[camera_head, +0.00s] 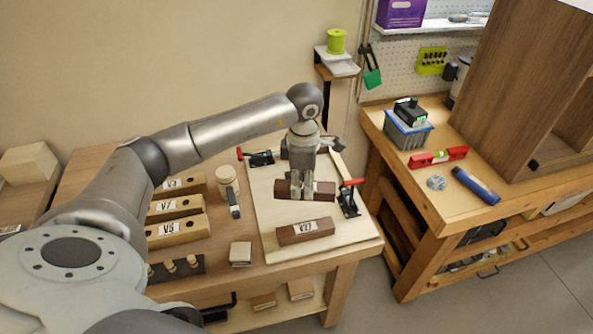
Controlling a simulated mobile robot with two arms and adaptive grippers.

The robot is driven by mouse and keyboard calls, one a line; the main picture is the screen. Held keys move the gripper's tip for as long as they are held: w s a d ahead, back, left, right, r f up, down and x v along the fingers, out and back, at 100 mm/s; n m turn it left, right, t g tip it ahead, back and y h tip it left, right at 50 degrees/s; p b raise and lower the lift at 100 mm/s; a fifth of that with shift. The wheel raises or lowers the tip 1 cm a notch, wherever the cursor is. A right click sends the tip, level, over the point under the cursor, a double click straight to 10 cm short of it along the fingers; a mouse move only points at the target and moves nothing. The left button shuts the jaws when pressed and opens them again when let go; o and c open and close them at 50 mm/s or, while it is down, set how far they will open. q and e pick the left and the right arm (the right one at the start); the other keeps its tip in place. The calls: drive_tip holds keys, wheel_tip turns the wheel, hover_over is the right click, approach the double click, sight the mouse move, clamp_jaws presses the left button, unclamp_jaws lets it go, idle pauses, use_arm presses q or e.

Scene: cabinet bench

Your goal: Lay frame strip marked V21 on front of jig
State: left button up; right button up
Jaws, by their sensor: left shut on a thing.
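My left gripper (302,183) is shut on a dark brown frame strip (325,190) over the middle of the jig (345,235), a pale board. I cannot tell whether this strip touches the board. The gripper covers most of its label, so I cannot read it. A second dark brown strip (320,230) lies flat near the front edge of the jig, in front of the held one. Its white label looks like V27, but it is small. My right gripper is not in view.
Red-handled clamps stand at the jig's back left (260,157) and right side (348,198). Left of the jig are a jar (227,178), labelled wooden blocks (178,230), a small block (241,253) and a dark peg holder (178,267). A second bench (425,205) stands right.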

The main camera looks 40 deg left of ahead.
use_arm(q)
drive_tip(key=a+n, duration=0.1)
drive_tip(key=w+a+n, duration=0.1)
drive_tip(key=n, duration=0.1)
drive_tip(key=shift+a+f, duration=0.1)
drive_tip(key=shift+a, duration=0.1)
drive_tip(key=shift+n, duration=0.5)
drive_tip(key=f+b, duration=0.1)
drive_tip(key=f, duration=0.1)
drive_tip(key=f+b, duration=0.2)
drive_tip(key=f, duration=0.1)
drive_tip(key=shift+w+a+f, duration=0.1)
drive_tip(key=shift+a+f, duration=0.1)
drive_tip(key=shift+f, duration=0.15)
drive_tip(key=shift+f+b, duration=0.35)
drive_tip(key=shift+b, duration=0.05)
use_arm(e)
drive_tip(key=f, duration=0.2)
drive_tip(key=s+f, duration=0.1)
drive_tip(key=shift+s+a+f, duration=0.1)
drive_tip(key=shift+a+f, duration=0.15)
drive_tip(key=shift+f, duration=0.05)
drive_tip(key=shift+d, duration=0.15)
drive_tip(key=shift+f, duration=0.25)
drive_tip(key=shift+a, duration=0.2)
